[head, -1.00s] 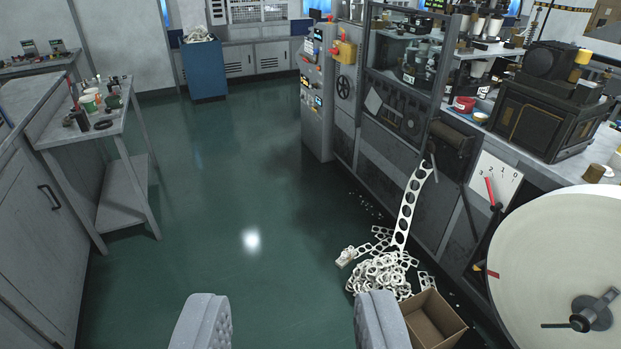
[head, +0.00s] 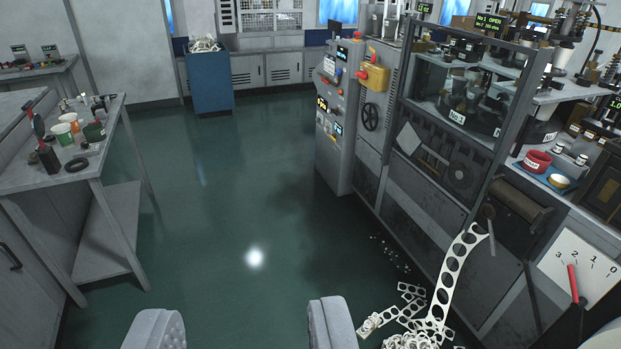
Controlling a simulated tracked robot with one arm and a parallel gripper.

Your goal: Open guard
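A control cabinet (head: 343,115) with a handwheel panel stands left of the guard. Punched white strip (head: 455,280) hangs to a scrap pile (head: 410,340) on the floor. A side table (head: 22,178) with cups and a blue bin (head: 208,85) stand left and behind. The middle floor is clear.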

